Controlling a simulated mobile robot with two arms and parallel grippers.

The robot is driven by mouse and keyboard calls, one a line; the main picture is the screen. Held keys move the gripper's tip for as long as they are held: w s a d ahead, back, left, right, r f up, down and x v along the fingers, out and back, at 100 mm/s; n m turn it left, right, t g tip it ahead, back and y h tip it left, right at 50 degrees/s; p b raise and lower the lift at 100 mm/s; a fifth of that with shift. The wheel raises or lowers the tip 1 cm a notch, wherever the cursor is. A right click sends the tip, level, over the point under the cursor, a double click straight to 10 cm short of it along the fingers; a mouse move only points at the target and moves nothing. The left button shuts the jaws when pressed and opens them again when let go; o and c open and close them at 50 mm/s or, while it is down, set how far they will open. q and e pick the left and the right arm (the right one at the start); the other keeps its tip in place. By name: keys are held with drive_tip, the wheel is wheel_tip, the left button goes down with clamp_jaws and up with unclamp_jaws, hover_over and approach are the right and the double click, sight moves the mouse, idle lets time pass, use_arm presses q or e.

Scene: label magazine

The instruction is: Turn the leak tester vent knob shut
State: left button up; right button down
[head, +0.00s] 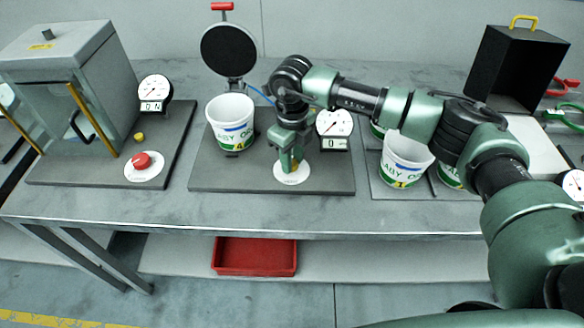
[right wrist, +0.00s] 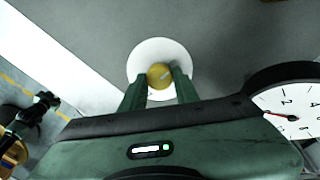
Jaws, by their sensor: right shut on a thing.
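The leak tester has a dark base plate (head: 225,180) with a round gauge (head: 335,122) at its back right. The gauge also shows in the right wrist view (right wrist: 297,108). My right gripper (head: 292,165) reaches down over a white disc (head: 292,178) at the plate's front. In the right wrist view its two fingers (right wrist: 160,84) are shut on a yellow round knob (right wrist: 160,75) in the middle of the white disc. The fingers hide the knob in the head view. My left gripper is not in view.
A white cup (head: 231,115) stands on the plate under a raised black round lid (head: 228,49). A grey cabinet with a red knob (head: 142,161) is at left. More cups (head: 405,160) and a black box (head: 513,66) are at right. A red tray (head: 254,256) lies below.

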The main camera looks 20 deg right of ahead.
drive_tip(key=n+b, duration=0.5)
drive_tip(key=shift+w+f+b, duration=0.1)
drive_tip(key=shift+w+b, duration=0.05)
drive_tip(key=shift+b, duration=0.25)
drive_tip(key=shift+r+n+b, duration=0.2)
drive_tip(key=shift+n+b, duration=1.35)
drive_tip(key=shift+n, duration=0.65)
drive_tip(key=shift+r, duration=0.1)
drive_tip(key=c, duration=1.1)
unclamp_jaws()
drive_tip(key=shift+o, duration=0.2)
